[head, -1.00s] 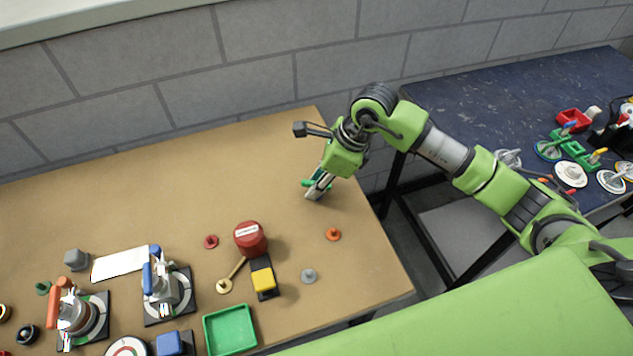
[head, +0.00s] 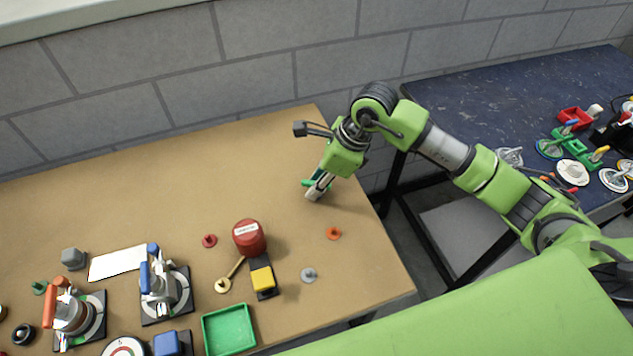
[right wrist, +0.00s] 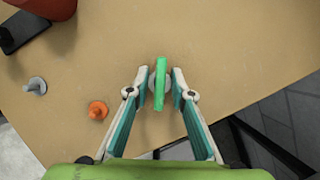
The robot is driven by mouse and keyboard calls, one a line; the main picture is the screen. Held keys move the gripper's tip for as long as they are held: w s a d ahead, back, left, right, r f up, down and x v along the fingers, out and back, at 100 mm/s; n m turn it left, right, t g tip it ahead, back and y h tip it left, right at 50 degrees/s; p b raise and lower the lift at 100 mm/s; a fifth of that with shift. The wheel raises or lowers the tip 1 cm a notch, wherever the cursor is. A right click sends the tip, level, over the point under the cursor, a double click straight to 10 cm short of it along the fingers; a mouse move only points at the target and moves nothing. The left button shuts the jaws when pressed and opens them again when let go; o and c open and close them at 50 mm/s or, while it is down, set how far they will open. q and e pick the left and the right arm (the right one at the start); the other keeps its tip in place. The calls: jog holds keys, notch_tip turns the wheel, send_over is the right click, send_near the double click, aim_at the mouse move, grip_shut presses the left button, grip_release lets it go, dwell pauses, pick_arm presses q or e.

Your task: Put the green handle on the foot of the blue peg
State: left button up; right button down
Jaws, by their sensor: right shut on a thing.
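My right gripper (head: 314,192) points down over the back right of the brown table. It is shut on the green handle (right wrist: 161,84), a narrow bright green bar between the fingertips in the right wrist view (right wrist: 162,82). Part of the handle also shows beside the fingers in the head view (head: 308,183). A pale round piece shows partly behind the handle in the wrist view; I cannot tell whether they touch. A small blue-topped peg (head: 572,123) stands by green parts on the dark table; I cannot tell whether it is the blue peg. My left gripper is out of view.
On the brown table (head: 200,195) are an orange peg (head: 333,233), a grey peg (head: 308,275), a red peg (head: 209,241), a red cylinder (head: 249,238) and a green tray (head: 229,330). Toggle clamps (head: 160,287) stand front left. A gap separates the dark table (head: 470,100).

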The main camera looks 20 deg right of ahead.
jog(key=shift+f, duration=0.15)
jog(key=c, duration=1.4)
grip_release()
jog(key=shift+r+p, duration=2)
jog(key=shift+r, duration=1.85)
